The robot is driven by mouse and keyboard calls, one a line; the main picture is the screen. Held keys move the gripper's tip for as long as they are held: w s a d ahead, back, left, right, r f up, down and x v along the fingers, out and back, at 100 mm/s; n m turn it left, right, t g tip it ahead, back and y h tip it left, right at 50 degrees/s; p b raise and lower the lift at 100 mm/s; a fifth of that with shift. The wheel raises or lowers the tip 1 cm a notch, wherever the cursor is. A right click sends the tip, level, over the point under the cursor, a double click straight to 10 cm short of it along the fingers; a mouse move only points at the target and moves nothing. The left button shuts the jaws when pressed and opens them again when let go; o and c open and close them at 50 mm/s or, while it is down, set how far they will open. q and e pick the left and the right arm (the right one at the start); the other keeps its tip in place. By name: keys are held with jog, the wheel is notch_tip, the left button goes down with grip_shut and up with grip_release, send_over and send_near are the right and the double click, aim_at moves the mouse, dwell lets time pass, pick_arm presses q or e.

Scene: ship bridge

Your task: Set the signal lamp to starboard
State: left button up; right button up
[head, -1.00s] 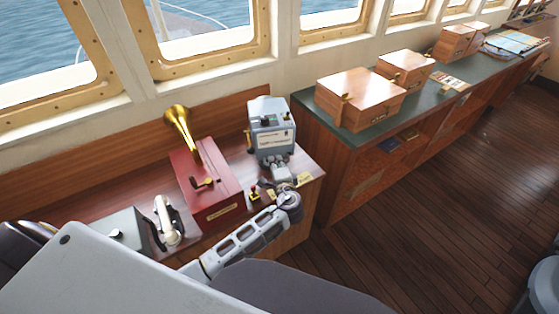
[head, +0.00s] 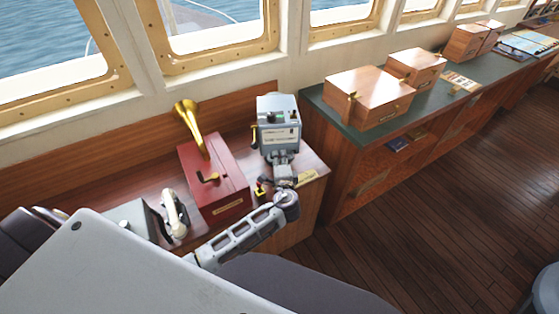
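My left gripper (head: 280,156) is at the lower front of this box, seen from behind. It hides part of the box's base. Its fingers are too small and hidden to tell whether they are open or touch the box. My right gripper is not in view.
A red box with a crank (head: 218,186) and brass horn (head: 187,118) stands left of the arm. A white handset (head: 175,214) is further left. Wooden boxes (head: 368,92) stand on the green-topped counter to the right.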

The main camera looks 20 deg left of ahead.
pick_arm(q)
jog(key=v, duration=1.2)
dwell(0.3)
dwell(0.7)
